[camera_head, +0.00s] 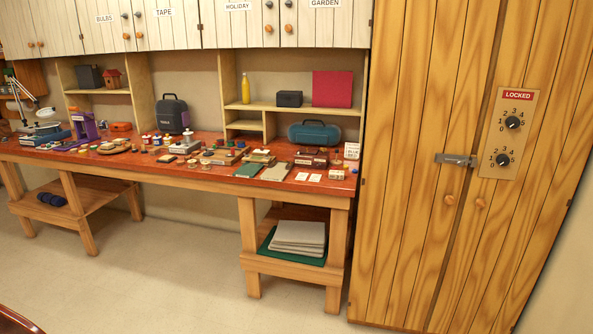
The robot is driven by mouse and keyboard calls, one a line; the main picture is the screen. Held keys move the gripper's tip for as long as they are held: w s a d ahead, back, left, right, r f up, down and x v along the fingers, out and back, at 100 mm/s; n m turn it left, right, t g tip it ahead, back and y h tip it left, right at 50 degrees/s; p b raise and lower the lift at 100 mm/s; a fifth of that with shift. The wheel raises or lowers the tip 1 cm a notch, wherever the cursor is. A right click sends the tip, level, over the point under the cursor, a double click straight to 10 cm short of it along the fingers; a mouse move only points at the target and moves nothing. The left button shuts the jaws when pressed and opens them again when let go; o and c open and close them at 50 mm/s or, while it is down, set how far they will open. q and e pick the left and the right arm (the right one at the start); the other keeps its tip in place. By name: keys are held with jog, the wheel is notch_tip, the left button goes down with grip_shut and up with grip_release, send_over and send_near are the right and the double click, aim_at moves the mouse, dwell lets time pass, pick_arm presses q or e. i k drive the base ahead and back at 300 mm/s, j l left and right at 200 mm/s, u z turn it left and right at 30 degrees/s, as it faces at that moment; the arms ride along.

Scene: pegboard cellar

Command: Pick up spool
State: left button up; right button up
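A red-topped workbench (215,178) runs along the wall, left of a tall wooden cabinet (410,180). Many small items lie on it, including small jars and pots (157,139) and small round pieces (167,158). Some of these may be spools, but they are too small to tell. A dark blue roll or coil (51,199) lies on the lower left shelf; I cannot tell if it is a spool. Neither of my grippers is in view.
The cabinet is shut, with a latch (455,160) and a "LOCKED" dial panel (507,132). A teal case (313,133) and dark case (172,114) stand at the bench's back. Stacked boards (299,237) fill the lower right shelf. The floor (180,270) in front is clear.

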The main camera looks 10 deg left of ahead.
aim_at(191, 161)
jog(key=i+l+u, duration=0.2)
jog(key=i+u, duration=0.25)
jog(key=i+l+u, duration=0.4)
jog(key=i, duration=0.15)
jog(key=i+l+u, duration=0.45)
